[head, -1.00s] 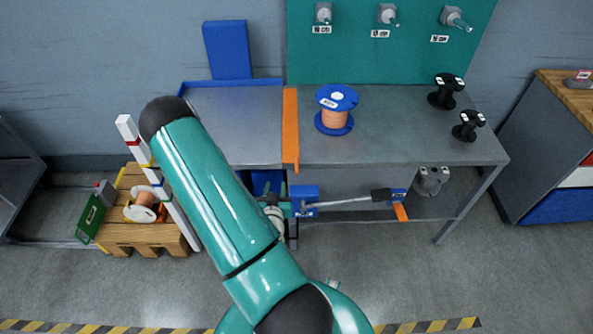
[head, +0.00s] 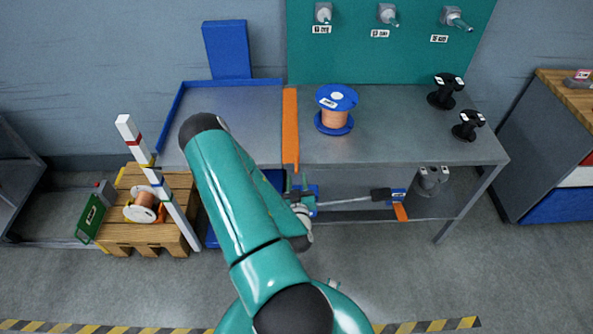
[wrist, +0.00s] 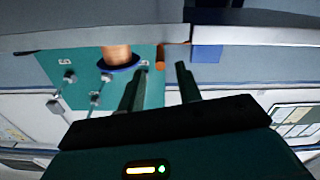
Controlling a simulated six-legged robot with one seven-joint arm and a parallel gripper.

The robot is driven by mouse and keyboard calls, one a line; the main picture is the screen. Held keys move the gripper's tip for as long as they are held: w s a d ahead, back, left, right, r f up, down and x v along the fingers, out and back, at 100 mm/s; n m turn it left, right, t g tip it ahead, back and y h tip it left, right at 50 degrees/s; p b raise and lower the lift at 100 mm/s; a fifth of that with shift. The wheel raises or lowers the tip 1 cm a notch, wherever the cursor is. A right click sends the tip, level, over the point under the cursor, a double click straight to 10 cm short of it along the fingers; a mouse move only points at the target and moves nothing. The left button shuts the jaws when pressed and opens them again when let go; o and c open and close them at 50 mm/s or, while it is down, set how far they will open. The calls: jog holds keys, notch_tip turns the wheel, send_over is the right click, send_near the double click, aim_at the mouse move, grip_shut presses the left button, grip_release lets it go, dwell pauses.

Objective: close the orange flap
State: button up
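A long orange strip (head: 291,128), which I take to be the orange flap, runs from back to front across the grey workbench (head: 400,140) and reaches its front edge. In the wrist view a small orange piece (wrist: 160,56) shows beside the bench edge, just beyond my fingertips. My gripper (wrist: 161,78) is open, with nothing between its two dark fingers. In the head view my arm hides most of the gripper, which is low near the bench's front edge. I cannot tell whether it touches anything.
A blue-flanged copper spool (head: 335,112) stands right of the strip, and two black spools (head: 446,92) stand farther right. A lever with a blue block (head: 397,195) lies below the front edge. A striped white post (head: 157,183) and wooden pallet (head: 145,232) stand left.

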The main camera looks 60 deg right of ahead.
aim_at(296, 169)
jog(key=x, duration=0.4)
jog(key=shift+w+d, duration=0.2)
jog(key=shift+d, duration=0.15)
grip_shut()
jog(key=shift+r+n, duration=0.1)
jog(key=shift+n, duration=0.2)
jog(key=shift+w+a+r+n, duration=0.55)
jog(key=shift+w+n, duration=0.35)
jog(key=shift+n, duration=1.95)
jog(key=shift+w+a+r+n, duration=0.35)
jog(key=shift+w+r+n, duration=0.4)
jog(key=shift+n, duration=2.15)
jog(key=shift+w+a+r+n, duration=0.5)
jog(key=shift+w+n, duration=0.5)
jog(key=shift+n, duration=1.85)
